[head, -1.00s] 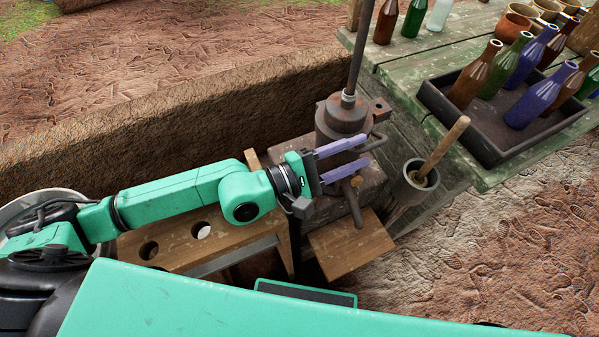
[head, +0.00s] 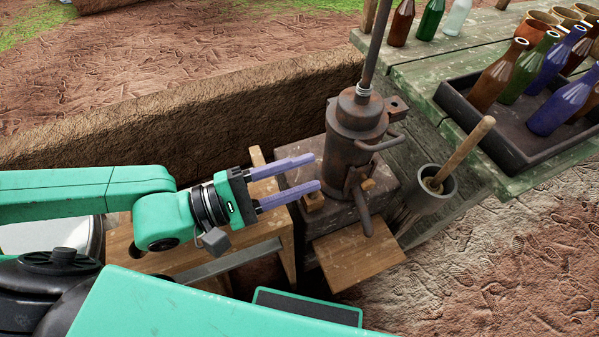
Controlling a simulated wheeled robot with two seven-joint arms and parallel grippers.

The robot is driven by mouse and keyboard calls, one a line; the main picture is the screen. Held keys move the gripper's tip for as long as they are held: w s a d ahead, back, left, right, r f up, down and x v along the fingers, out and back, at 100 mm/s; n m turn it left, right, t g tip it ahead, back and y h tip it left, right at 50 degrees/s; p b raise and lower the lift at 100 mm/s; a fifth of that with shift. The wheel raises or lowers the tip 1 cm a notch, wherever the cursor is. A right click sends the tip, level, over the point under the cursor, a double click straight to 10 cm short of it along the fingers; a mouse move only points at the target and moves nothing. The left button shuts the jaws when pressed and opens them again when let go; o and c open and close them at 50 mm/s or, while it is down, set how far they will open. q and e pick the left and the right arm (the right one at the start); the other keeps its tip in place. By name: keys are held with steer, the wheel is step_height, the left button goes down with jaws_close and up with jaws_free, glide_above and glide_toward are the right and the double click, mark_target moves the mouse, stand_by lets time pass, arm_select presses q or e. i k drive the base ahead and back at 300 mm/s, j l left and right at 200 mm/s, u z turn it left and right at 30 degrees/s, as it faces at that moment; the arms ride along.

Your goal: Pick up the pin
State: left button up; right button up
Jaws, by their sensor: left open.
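My left gripper (head: 305,172) is open, its two purple fingers pointing right. Nothing shows between them. It is left of a rusty metal machine (head: 355,140), with the fingertips close to its cylinder; I cannot tell whether they touch. A short rusty rod (head: 362,212) slants down at the machine's front and may be the pin, but I cannot tell for sure. A small wooden piece (head: 368,184) sits beside the rod's upper part. Another small wooden block (head: 313,201) lies on the machine's base, just below the fingertips. My right gripper is not in view.
A wooden stand with a bench top (head: 185,257) is under my left arm. A mortar (head: 431,196) with a wooden pestle (head: 465,150) stands right of the machine. A green table (head: 420,75) holds bottles, cups and a dark tray (head: 490,137). Muddy ground lies at the lower right.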

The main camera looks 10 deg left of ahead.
mark_target(313, 195)
steer(key=k+l, duration=1.25)
